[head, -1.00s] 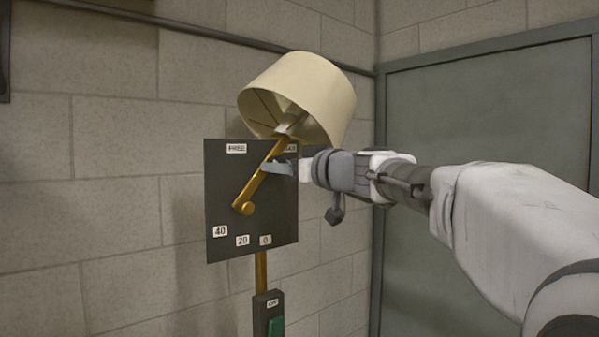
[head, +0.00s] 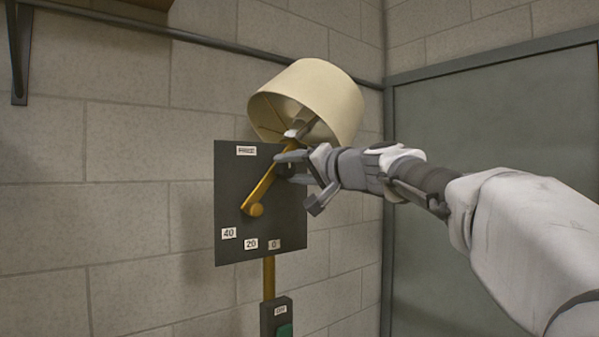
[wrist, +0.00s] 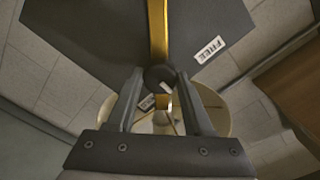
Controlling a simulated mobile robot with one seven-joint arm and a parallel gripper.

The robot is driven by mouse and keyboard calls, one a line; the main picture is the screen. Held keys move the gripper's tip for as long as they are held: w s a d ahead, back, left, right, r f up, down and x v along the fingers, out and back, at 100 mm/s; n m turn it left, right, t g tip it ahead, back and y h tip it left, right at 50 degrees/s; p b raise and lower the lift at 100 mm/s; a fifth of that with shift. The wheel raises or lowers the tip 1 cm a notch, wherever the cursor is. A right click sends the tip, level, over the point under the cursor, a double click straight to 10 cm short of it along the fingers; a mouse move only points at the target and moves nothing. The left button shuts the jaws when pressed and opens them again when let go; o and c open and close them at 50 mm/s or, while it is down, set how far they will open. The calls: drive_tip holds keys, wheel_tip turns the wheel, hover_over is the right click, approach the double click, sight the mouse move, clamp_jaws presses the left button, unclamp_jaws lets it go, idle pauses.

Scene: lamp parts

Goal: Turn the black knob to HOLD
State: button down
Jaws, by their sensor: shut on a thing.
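The black knob (wrist: 158,77) is in the wrist view, round and dark, with a small white mark near its lower edge. My gripper (wrist: 160,82) is shut on it, one finger on each side. In the head view my gripper (head: 290,168) is at the upper right of the dark panel (head: 232,185) and hides the knob. The FREE label (wrist: 211,49) shows in the wrist view and at the panel's top in the head view (head: 246,151). Another white label (wrist: 147,102) shows beside the knob, partly hidden and unreadable.
A brass arm (head: 262,192) crosses the panel and carries a cream lampshade (head: 312,95) just above my gripper. Labels 40, 20 and 0 line the panel's lower edge. A dark box with a green switch (head: 285,330) is below. A block wall stands behind.

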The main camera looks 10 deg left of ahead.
drive_tip(key=m, duration=0.5)
drive_tip(key=shift+m, duration=0.3)
drive_tip(key=m+p, duration=0.1)
drive_tip(key=m, duration=0.4)
drive_tip(key=shift+m, duration=0.4)
drive_tip(key=shift+c, duration=1.5)
unclamp_jaws()
drive_tip(key=shift+d+f, duration=0.1)
drive_tip(key=b+v, duration=0.4)
drive_tip(key=v, duration=1.3)
drive_tip(key=shift+b, duration=0.4)
drive_tip(key=shift+s+d, duration=0.1)
drive_tip(key=shift+s, duration=0.05)
